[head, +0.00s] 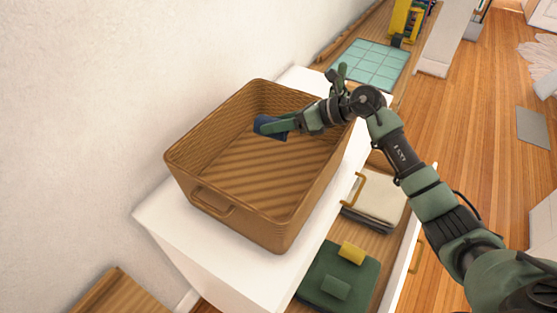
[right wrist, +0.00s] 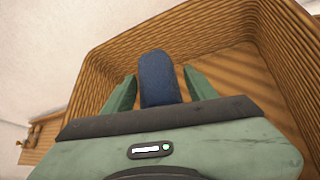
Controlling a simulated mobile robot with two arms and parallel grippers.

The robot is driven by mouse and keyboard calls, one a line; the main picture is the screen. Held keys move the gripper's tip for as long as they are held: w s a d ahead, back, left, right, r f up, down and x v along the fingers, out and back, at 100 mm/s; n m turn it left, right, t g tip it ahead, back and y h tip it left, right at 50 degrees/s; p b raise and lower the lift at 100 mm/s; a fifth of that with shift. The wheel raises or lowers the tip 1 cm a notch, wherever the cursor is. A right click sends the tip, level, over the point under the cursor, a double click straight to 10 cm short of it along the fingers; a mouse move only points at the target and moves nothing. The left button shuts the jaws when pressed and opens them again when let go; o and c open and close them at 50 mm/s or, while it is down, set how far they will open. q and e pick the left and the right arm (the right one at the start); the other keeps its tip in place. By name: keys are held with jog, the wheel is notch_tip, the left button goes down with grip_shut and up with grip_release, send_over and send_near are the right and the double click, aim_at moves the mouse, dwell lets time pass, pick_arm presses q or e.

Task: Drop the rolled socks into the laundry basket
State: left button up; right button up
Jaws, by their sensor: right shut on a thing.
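The rolled socks (head: 263,122) are a dark blue bundle. My right gripper (head: 272,127) is shut on them and holds them within the outline of the laundry basket (head: 183,173). The basket is brown, woven and open-topped, and it stands on a white cabinet top. Its visible floor looks empty. In the right wrist view the socks (right wrist: 158,80) stick out between the two green fingers, with the basket's inner wall and floor (right wrist: 225,75) beyond them. The exact height of the socks above the floor is hard to tell. My left gripper is not in view.
The white cabinet (head: 170,235) stands against the pale wall. An open drawer at its front holds a green folded cloth (head: 325,285), a yellow piece (head: 351,252) and a cream folded cloth (head: 378,194). A teal grid mat (head: 375,62) lies behind the basket.

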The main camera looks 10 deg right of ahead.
jog(key=o, duration=1.3)
jog(key=shift+o, duration=0.5)
jog(key=b+v, duration=0.3)
jog(key=v, duration=0.4)
jog(key=shift+d+r, duration=0.2)
jog(key=shift+d, duration=0.05)
jog(key=shift+s+d, duration=0.1)
jog(key=shift+s, duration=0.05)
